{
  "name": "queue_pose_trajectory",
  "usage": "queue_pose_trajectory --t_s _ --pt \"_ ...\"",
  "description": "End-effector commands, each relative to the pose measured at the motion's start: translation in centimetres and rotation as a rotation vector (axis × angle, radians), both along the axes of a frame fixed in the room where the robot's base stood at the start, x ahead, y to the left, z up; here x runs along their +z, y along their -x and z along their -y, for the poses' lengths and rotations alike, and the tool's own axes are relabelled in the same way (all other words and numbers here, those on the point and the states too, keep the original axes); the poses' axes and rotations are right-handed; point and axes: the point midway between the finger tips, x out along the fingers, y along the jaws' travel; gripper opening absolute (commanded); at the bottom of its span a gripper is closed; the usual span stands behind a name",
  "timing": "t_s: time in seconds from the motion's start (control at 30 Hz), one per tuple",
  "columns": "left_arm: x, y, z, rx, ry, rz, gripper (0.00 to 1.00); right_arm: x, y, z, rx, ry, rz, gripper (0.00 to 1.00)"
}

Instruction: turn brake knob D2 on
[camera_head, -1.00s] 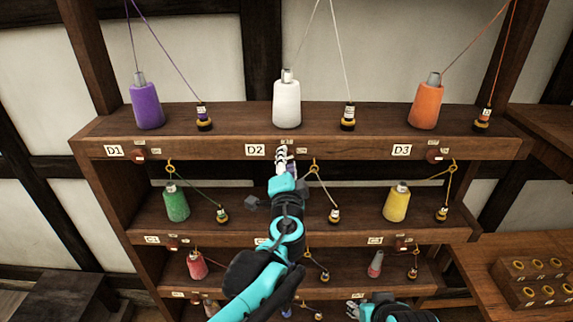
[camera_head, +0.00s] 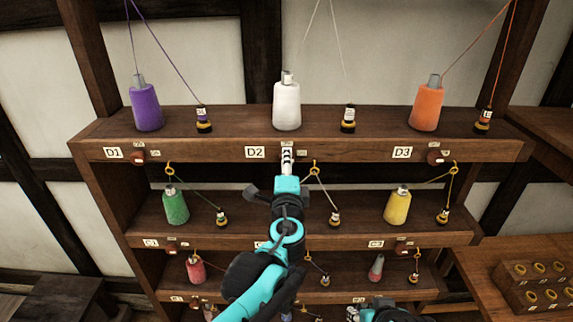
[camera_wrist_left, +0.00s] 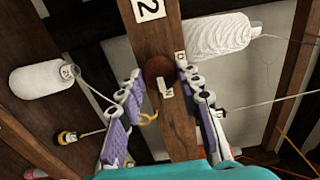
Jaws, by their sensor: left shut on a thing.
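Brake knob D2 (camera_wrist_left: 158,68) is a round reddish-brown knob on the front edge of the top shelf. In the left wrist view it sits between the fingertips of my left gripper (camera_wrist_left: 160,76), and a small white piece shows at it. In the head view my left gripper (camera_head: 287,158) covers the knob, to the right of the D2 label (camera_head: 255,153). The left gripper is shut on the knob. My right gripper (camera_head: 353,313) is low at the bottom edge, away from the shelves, and its fingers are too small and cut off to read.
A white spool (camera_head: 287,105) and a small dark bobbin (camera_head: 348,118) stand on the shelf above the knob. Knobs D1 (camera_head: 138,156) and D3 (camera_head: 435,157) are on the same edge. Green (camera_head: 176,206) and yellow (camera_head: 397,204) spools stand on the shelf below.

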Motion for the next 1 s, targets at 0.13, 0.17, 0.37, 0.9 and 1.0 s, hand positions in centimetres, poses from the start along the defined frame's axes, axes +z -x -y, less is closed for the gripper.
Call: queue_pose_trajectory --t_s 0.13,0.17,0.37,0.9,1.0 --pt "0.0 0.0 0.0 -0.001 -0.001 0.0 0.06 0.0 0.0 0.0 0.0 0.0 0.0 0.4" --pt "0.0 0.0 0.0 -0.001 -0.001 0.0 0.06 0.0 0.0 0.0 0.0 0.0 0.0 0.4" --pt "0.0 0.0 0.0 -0.001 -0.001 0.0 0.56 0.0 0.0 0.0 0.0 0.0 0.0 0.4" --pt "0.0 3.6 0.1 -0.003 0.0 0.0 0.56 0.0 0.0 0.0 0.0 0.0 0.0 0.4" --pt "-0.1 5.9 0.1 -0.004 0.0 0.0 0.56 0.0 0.0 0.0 0.0 0.0 0.0 0.4"
